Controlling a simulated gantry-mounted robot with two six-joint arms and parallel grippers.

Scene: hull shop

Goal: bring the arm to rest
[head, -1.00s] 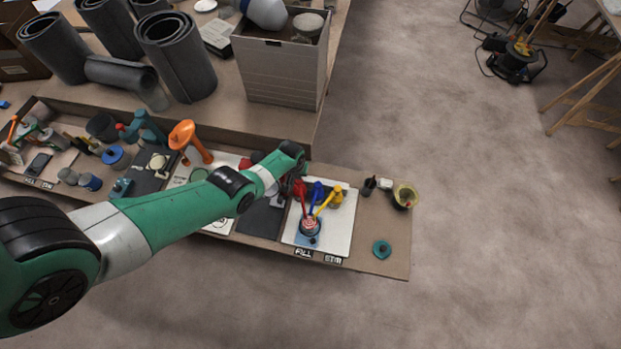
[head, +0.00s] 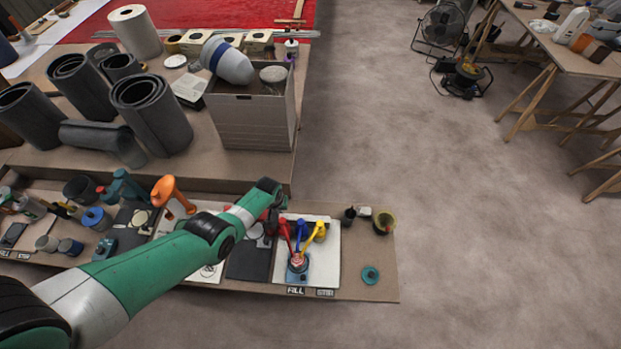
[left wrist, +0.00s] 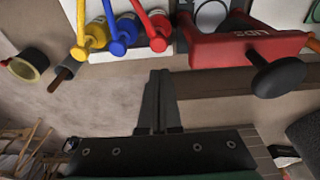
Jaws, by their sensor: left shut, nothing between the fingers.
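My left arm (head: 150,270) comes in from the lower left in the head view and reaches over the tool board. Its wrist hides the gripper there. In the left wrist view the left gripper (left wrist: 159,76) is shut and empty, its two fingers together. They are apart from the red tool with a black knob (left wrist: 240,48) and from the yellow (left wrist: 84,30), blue (left wrist: 122,30) and red (left wrist: 155,25) long-necked things. My right gripper is not in view.
The low board (head: 345,288) holds the coloured things, an orange tool (head: 170,193), a teal ring (head: 370,275) and a yellow-rimmed cup (head: 384,221). Behind stand a cardboard box (head: 250,118) and dark rolls (head: 150,108). Open floor (head: 480,250) lies to the right.

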